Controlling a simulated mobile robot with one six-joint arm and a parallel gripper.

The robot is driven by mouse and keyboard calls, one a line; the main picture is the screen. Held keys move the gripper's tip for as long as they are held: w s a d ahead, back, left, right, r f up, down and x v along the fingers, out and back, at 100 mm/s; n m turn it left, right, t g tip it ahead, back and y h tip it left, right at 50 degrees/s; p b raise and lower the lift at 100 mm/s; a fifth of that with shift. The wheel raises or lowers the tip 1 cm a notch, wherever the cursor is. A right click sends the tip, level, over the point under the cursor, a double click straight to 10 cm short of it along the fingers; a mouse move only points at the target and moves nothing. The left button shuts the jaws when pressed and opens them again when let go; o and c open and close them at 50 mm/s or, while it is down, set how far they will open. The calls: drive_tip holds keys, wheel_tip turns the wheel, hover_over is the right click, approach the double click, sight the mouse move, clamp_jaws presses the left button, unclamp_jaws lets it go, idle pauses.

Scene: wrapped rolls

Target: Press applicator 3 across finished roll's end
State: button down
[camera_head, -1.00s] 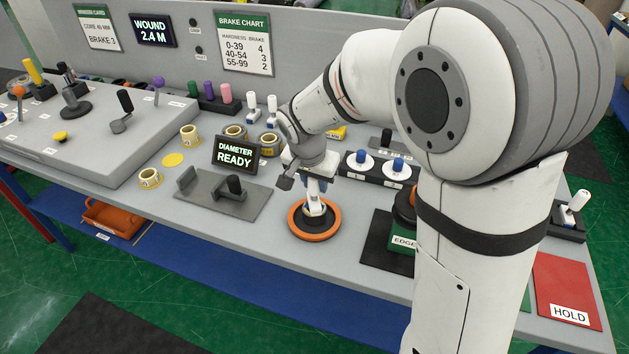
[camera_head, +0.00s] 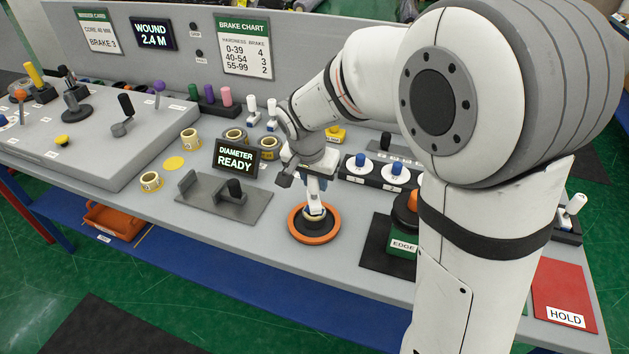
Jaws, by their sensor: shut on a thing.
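My gripper (camera_head: 315,187) points down at the middle of the table. It is shut on a white-handled applicator, largely hidden between the fingers; no number on it can be read. Below it is a pale, cream-coloured round end (camera_head: 313,217), which looks like the roll, inside a dark dish with an orange rim (camera_head: 316,239). The applicator's lower end is at or just over this round end; whether they touch cannot be told. Two similar white applicators (camera_head: 271,106) stand in holders at the back. Another white-handled one (camera_head: 574,206) stands at the right edge.
A grey stand with a black knob (camera_head: 235,193) is left of the dish, with a DIAMETER READY display (camera_head: 236,157) behind. Blue-knobbed white discs (camera_head: 379,168) stand in a black rack. A green EDGE block (camera_head: 403,242) and red HOLD mat (camera_head: 568,292) lie right. Yellow-labelled rolls (camera_head: 190,139) stand behind.

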drive_tip(key=shift+r+p, duration=1.55)
drive_tip(key=shift+r, duration=1.4)
drive_tip(key=shift+w+f, duration=0.1)
